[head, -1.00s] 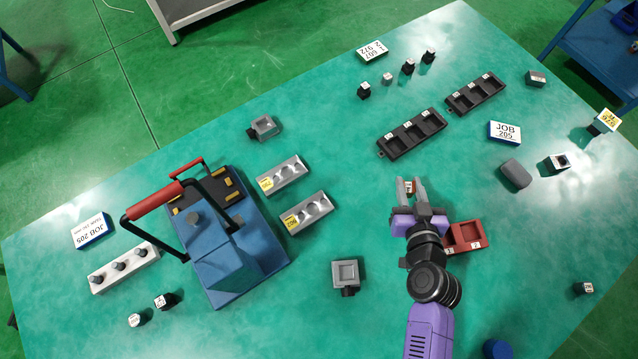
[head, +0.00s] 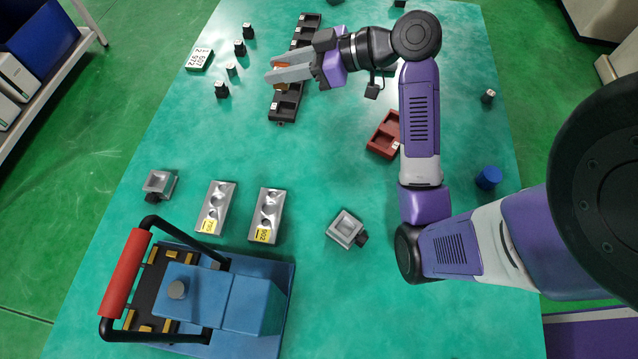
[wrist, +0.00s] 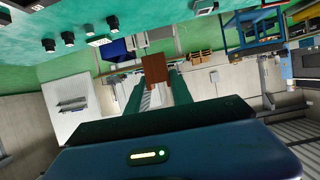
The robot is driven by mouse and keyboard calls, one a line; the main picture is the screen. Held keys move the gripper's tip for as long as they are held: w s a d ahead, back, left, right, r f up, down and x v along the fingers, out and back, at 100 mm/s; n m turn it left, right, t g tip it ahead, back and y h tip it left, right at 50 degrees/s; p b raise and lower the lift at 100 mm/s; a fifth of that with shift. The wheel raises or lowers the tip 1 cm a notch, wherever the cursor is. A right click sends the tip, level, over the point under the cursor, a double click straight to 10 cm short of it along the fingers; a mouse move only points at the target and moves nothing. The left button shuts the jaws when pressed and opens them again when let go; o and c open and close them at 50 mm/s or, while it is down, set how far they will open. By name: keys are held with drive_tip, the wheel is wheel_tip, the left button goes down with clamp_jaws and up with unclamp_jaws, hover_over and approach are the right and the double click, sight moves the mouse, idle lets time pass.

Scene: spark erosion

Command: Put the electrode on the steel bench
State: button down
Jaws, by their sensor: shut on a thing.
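The electrode (head: 282,87) is a small copper-brown block between the fingers of my gripper (head: 274,77). In the wrist view the electrode (wrist: 156,68) shows as a brown block between the two fingertips. My gripper is shut on it and points left, above the black slotted tray (head: 283,105) on the green table (head: 140,130). The fingers hide part of the block. At the upper left of the head view is a grey metal-framed bench (head: 88,38) with things on it. I cannot tell for certain that this is the steel bench.
A red tray (head: 385,135) lies beneath my arm. A blue fixture with a red handle (head: 125,275) stands at front left. Green floor separates table and bench.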

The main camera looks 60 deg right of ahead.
drive_tip(key=shift+s+d, duration=0.15)
drive_tip(key=shift+s, duration=0.15)
wheel_tip(320, 180, down, 20)
drive_tip(key=shift+d+r, duration=0.1)
drive_tip(key=shift+r, duration=0.05)
drive_tip(key=c, duration=1.1)
unclamp_jaws()
drive_tip(key=shift+s, duration=0.1)
drive_tip(key=b+v, duration=0.1)
drive_tip(key=v, duration=1.1)
drive_tip(key=shift+b, duration=0.3)
